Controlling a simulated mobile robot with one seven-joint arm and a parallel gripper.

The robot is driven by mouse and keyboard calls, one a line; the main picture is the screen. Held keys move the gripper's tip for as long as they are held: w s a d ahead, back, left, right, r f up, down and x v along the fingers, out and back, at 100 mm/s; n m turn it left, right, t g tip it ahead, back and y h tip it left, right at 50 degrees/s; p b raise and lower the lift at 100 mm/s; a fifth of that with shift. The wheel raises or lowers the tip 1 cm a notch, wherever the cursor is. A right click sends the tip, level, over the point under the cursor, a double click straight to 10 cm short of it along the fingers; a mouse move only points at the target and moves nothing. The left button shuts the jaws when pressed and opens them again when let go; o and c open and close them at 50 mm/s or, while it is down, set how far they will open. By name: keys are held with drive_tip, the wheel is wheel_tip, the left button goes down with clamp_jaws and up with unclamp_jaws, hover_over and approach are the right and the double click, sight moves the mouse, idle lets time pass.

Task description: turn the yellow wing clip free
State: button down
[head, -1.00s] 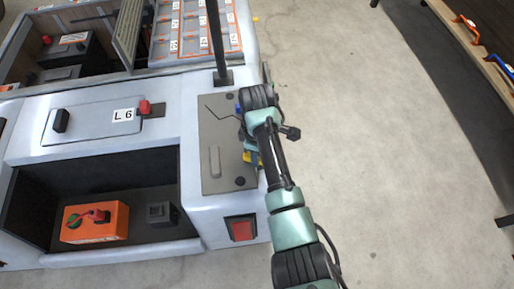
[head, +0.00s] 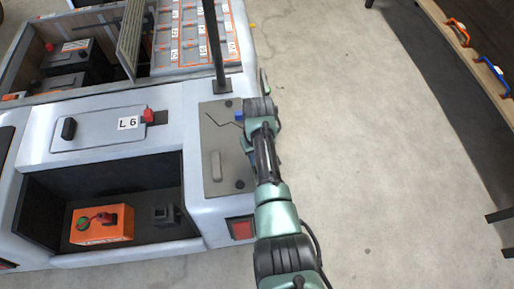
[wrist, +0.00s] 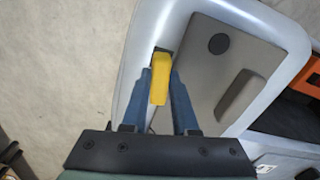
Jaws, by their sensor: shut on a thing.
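The yellow wing clip (wrist: 161,78) shows in the wrist view at the edge of the grey panel. My gripper (wrist: 161,85) has its two blue fingers on either side of the clip and is shut on it. In the wrist view the clip lies nearly in line with the fingers. In the head view my gripper is at the right edge of the grey panel (head: 222,135), and my arm hides the clip. The panel is set in the pale cart body (head: 189,120).
A black post (head: 213,45) rises behind the panel. Left of it are a lid marked L 6 (head: 95,128) and an open bay with an orange box (head: 101,224). A bench (head: 480,55) with coloured handles stands at the far right. The floor (head: 350,140) between is clear.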

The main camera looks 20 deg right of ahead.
drive_tip(key=shift+d+m, duration=0.1)
drive_tip(key=shift+m, duration=1)
drive_tip(key=c, duration=0.7)
unclamp_jaws()
wheel_tip(320, 180, up, 13)
drive_tip(key=p, duration=0.3)
